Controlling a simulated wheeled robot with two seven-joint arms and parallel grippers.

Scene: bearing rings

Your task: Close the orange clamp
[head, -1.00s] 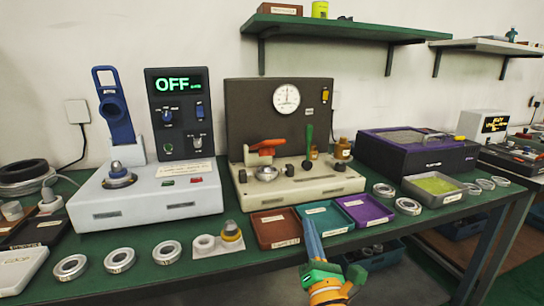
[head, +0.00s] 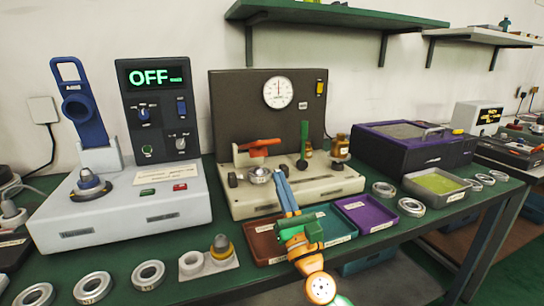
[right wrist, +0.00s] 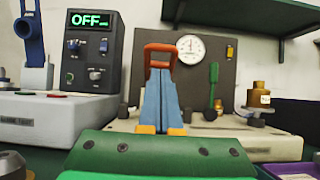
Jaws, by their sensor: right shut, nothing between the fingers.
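The orange clamp (head: 258,147) is on the beige base of the dark-backed gauge station (head: 240,110). Its orange handle lies roughly level, above a metal bearing ring (head: 259,175) on the base. My right gripper (head: 281,171) is shut and empty, its blue fingers together, just in front of the station and right of the ring. In the right wrist view the fingertips (right wrist: 159,72) overlap the orange handle (right wrist: 160,48), which shows behind and above them. I cannot tell whether they touch it. My left gripper is not in view.
A green-handled lever (head: 304,140) and a brass-coloured weight (head: 340,147) stand right of the clamp. A grey machine with an OFF display (head: 155,76) stands on the left.

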